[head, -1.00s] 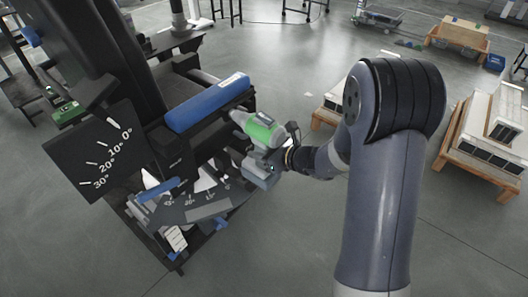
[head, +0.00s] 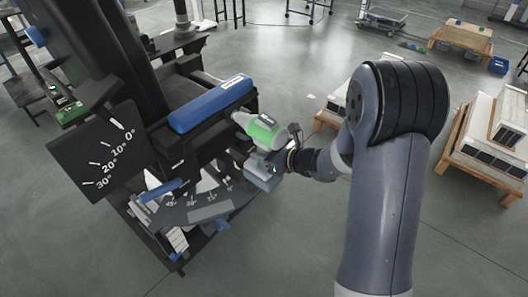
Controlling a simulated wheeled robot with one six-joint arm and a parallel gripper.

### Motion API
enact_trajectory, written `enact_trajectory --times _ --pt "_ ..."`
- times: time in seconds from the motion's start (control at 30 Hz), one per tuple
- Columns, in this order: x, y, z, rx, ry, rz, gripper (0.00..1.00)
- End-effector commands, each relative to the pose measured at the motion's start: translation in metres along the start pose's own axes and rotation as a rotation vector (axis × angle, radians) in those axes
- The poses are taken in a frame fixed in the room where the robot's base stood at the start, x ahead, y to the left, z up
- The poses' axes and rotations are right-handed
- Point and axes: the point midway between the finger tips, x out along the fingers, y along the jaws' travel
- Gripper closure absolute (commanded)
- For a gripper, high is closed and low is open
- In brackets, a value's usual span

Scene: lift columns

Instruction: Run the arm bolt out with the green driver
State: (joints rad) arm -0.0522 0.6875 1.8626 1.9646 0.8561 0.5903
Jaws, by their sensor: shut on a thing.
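The green driver (head: 262,130) has a green and grey-white body. My gripper (head: 262,165) is shut on it, at the right side of the black lift column (head: 95,45). The driver's grey nose points up and left, toward the dark arm under the blue padded bar (head: 210,103). I cannot see the arm bolt, nor whether the driver's tip touches anything; the fingertips are largely hidden too.
A black angle plate (head: 98,155) marked 0° to 30° stands at the left. A curved scale plate (head: 195,203) lies below the driver. Pallets with white stacked parts (head: 495,130) stand at the right. Grey floor is open at the lower right.

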Motion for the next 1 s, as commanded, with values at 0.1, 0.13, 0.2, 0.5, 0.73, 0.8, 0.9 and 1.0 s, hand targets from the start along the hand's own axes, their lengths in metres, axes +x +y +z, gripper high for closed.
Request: enact_trajectory --times 0.1,0.13,0.2,0.5,0.73,0.8,0.9,1.0 --pt "0.0012 -0.0005 0.0025 -0.002 -0.004 0.0 1.0" --pt "0.0015 -0.0005 0.0026 -0.002 -0.004 0.0 1.0" --pt "0.0022 -0.0005 0.0028 -0.001 -0.004 0.0 1.0" --pt "0.0051 -0.0004 0.0039 -0.001 -0.004 0.0 1.0" --pt "0.0074 -0.0003 0.0048 -0.001 -0.004 0.0 1.0" --pt "0.0081 -0.0003 0.0051 -0.002 -0.004 0.0 1.0" --pt "0.0091 -0.0003 0.0056 -0.002 -0.004 0.0 1.0" --pt "0.0094 -0.0004 0.0059 -0.002 -0.004 0.0 1.0"
